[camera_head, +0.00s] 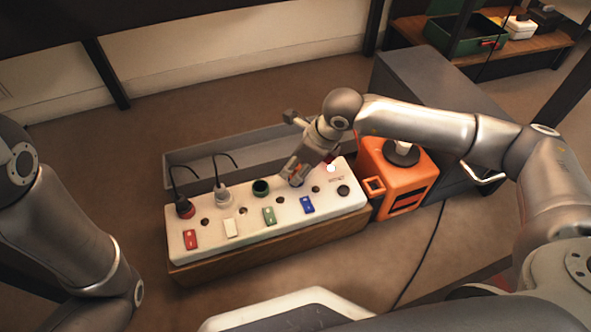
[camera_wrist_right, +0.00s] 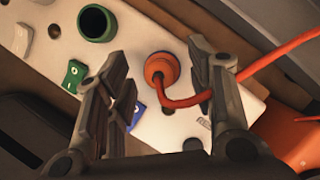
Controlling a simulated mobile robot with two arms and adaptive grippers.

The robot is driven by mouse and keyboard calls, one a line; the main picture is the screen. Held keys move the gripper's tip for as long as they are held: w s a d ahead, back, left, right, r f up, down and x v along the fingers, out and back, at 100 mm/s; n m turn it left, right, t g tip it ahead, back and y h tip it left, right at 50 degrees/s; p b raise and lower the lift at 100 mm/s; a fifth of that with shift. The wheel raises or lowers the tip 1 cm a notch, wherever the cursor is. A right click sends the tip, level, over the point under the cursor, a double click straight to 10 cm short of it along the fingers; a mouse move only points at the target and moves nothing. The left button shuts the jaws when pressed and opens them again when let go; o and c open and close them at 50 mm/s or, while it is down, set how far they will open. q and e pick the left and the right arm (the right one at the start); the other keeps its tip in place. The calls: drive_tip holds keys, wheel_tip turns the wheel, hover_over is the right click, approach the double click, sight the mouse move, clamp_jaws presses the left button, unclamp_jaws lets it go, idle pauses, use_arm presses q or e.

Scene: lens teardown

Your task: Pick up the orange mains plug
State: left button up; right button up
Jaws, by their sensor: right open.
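The orange mains plug (camera_wrist_right: 161,68) is round and stands in a white socket strip (camera_wrist_right: 185,125), seen in the right wrist view. Its orange cord loops below it and runs off to the right. My right gripper (camera_wrist_right: 163,80) is open, with one finger on each side of the plug and visible gaps between. In the head view my right gripper (camera_head: 297,176) is over the right half of the white strip (camera_head: 240,238) and largely hides the plug there. My left arm shows at the left edge; its gripper is out of frame.
A red-based black plug (camera_head: 184,208) and a white plug (camera_head: 222,194) stand in the strip's left sockets, with a green ring (camera_head: 261,187) beside them. Coloured switches line its front. A grey tray (camera_head: 185,160) is behind; an orange box (camera_head: 405,178) and grey cabinet (camera_head: 440,85) are right.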

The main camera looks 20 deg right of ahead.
drive_tip(key=shift+r, duration=0.1)
drive_tip(key=shift+c, duration=1.3)
clamp_jaws()
drive_tip(key=shift+r, duration=0.15)
